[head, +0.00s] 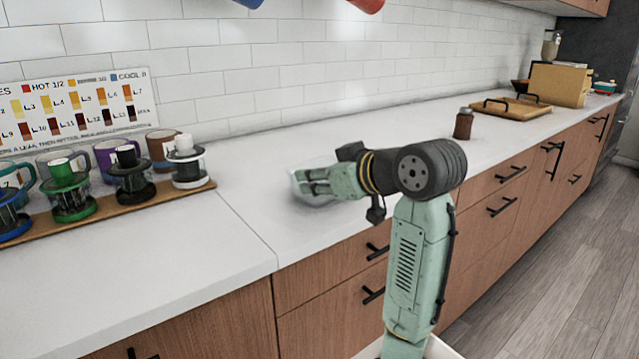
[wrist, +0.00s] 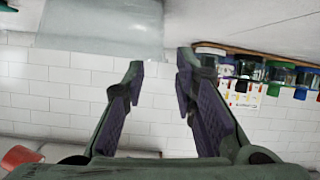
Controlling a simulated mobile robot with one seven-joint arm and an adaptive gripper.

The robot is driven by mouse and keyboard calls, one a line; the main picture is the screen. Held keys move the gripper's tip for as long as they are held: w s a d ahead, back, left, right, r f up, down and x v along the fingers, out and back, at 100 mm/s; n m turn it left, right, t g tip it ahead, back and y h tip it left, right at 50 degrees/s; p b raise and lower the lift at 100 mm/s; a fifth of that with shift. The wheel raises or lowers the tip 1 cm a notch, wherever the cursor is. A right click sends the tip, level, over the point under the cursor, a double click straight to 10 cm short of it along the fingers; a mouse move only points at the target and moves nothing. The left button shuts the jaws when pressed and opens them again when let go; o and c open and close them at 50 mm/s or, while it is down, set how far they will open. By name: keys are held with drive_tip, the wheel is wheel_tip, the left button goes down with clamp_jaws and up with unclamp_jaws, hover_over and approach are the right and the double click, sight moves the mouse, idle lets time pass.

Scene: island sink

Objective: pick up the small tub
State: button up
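The small tub (head: 318,201) looks clear or pale and translucent. It sits on the white counter in the head view, partly hidden behind my gripper. In the wrist view a large pale translucent shape, apparently the tub (wrist: 100,28), fills the upper left, beyond the left finger. My gripper (head: 308,181) overlaps the tub in the head view. I cannot tell whether a finger touches the tub.
A brown jar (head: 463,124) and a wooden board (head: 515,108) are farther right. The tiled wall (head: 250,80) runs behind.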

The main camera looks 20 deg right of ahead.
drive_tip(key=p+x, duration=0.1)
drive_tip(key=x, duration=0.4)
drive_tip(key=shift+w+a+f, duration=0.15)
drive_tip(key=shift+w+a, duration=0.05)
drive_tip(key=shift+a, duration=0.05)
drive_tip(key=shift+c, duration=0.5)
clamp_jaws()
